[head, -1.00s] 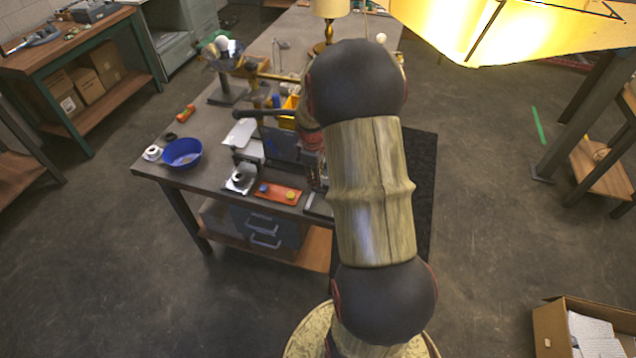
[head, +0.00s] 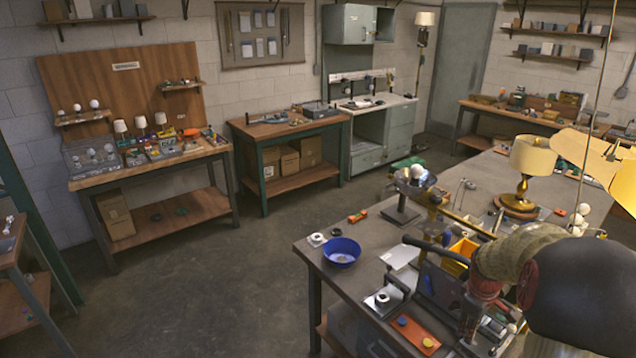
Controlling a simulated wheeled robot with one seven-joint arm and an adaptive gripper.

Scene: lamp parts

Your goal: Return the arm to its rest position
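My arm (head: 525,250) is at the lower right of the head view, folded over the near workbench (head: 345,285). A dark rounded joint and a wood-textured link show large. A red and dark part (head: 475,292) hangs at the link's far end, over the crowded right half of the bench top. My gripper's fingers cannot be made out among the dark items there, so its opening and any contact or hold are unclear.
The bench carries a blue bowl (head: 341,251), a yellow bin (head: 461,254), an orange tray (head: 415,335) and a lit brass table lamp (head: 521,182). A bright shade hangs at the right edge. Open floor lies left of the bench.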

